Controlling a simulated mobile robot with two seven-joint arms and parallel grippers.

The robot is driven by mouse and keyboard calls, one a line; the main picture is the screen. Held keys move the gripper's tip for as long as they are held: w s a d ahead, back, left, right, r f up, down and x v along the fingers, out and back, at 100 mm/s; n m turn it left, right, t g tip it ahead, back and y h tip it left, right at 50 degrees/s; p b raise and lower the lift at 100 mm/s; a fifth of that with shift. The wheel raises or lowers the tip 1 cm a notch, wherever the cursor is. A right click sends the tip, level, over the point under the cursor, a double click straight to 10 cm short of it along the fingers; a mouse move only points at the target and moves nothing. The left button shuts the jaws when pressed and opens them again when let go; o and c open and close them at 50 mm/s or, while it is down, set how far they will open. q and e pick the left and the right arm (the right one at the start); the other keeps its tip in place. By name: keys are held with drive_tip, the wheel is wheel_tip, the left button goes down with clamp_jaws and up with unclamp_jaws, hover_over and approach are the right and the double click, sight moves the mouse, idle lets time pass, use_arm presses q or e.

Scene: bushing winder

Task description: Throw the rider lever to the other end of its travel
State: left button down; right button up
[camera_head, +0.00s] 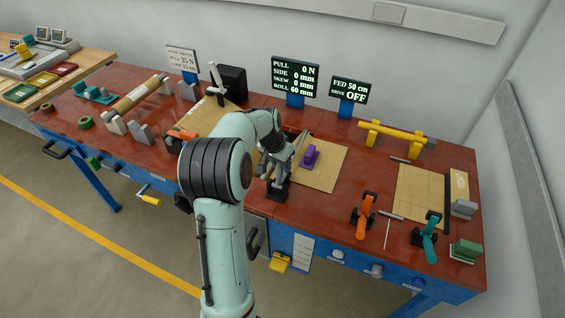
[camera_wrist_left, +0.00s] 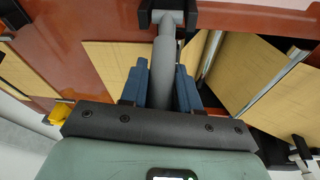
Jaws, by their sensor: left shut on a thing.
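The rider lever, a thick grey bar, runs up the middle of the left wrist view (camera_wrist_left: 166,62) between the blue fingers of my left gripper (camera_wrist_left: 161,80). Its far end meets a black bracket (camera_wrist_left: 148,15) on the red bench top. The gripper is shut on the bar. In the head view my left gripper (camera_head: 268,168) is at the bench's front middle, just above a black base (camera_head: 279,191); my arm and wrist hide much of the lever there. My right gripper is in neither view.
A tan board (camera_head: 325,177) with a purple block (camera_head: 311,157) lies right of my left gripper. Orange (camera_head: 364,215) and teal (camera_head: 427,238) clamps stand at the front right. A yellow roller (camera_head: 392,134) and two display signs (camera_head: 295,77) are behind. A yellow pedal-like part (camera_head: 279,262) hangs below the front edge.

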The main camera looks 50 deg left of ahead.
use_arm(q)
drive_tip(key=shift+w+r, duration=0.1)
drive_tip(key=c, duration=0.9)
unclamp_jaws()
drive_tip(key=v, duration=1.3)
drive_tip(key=shift+r, duration=0.1)
